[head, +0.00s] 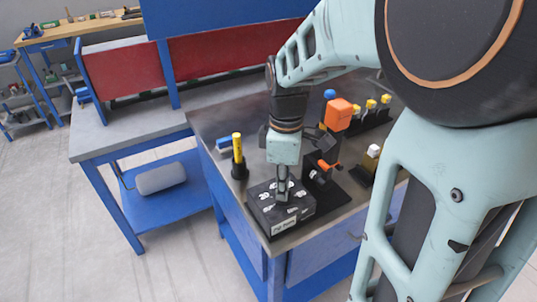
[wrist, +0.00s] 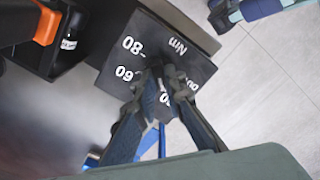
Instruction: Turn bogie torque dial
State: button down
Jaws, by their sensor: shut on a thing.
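The torque dial box (head: 304,207) is a dark block with white numbers on top and a white label on its front, near the front corner of the metal-topped bench. In the wrist view its dark face (wrist: 185,62) shows "80", "60" and "Nm", with other figures partly covered. My gripper (head: 282,192) points down onto the middle of the box. In the wrist view its fingers (wrist: 162,85) are closed together over the face, on the dial knob. The fingers hide the knob, so its pointer and setting cannot be read.
A yellow-and-black tool (head: 238,150) stands upright left of the box. A dark stand with orange parts (head: 340,113) is close behind and right. Several yellow-topped pieces (head: 371,104) stand farther back. The bench top (head: 215,125) is mostly clear at left.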

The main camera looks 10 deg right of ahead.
jog(key=shift+m, duration=0.4)
jog(key=m, duration=0.4)
jog(key=shift+r+m+p, duration=0.1)
jog(key=shift+m+p, duration=0.2)
jog(key=shift+p, duration=0.1)
jog(key=m, duration=0.5)
jog(key=shift+w+d, duration=0.1)
jog(key=m+p, duration=0.1)
jog(key=m, duration=0.4)
jog(key=shift+d+m, duration=0.1)
jog(key=shift+m, duration=2.1)
jog(key=c, duration=2)
grip_release()
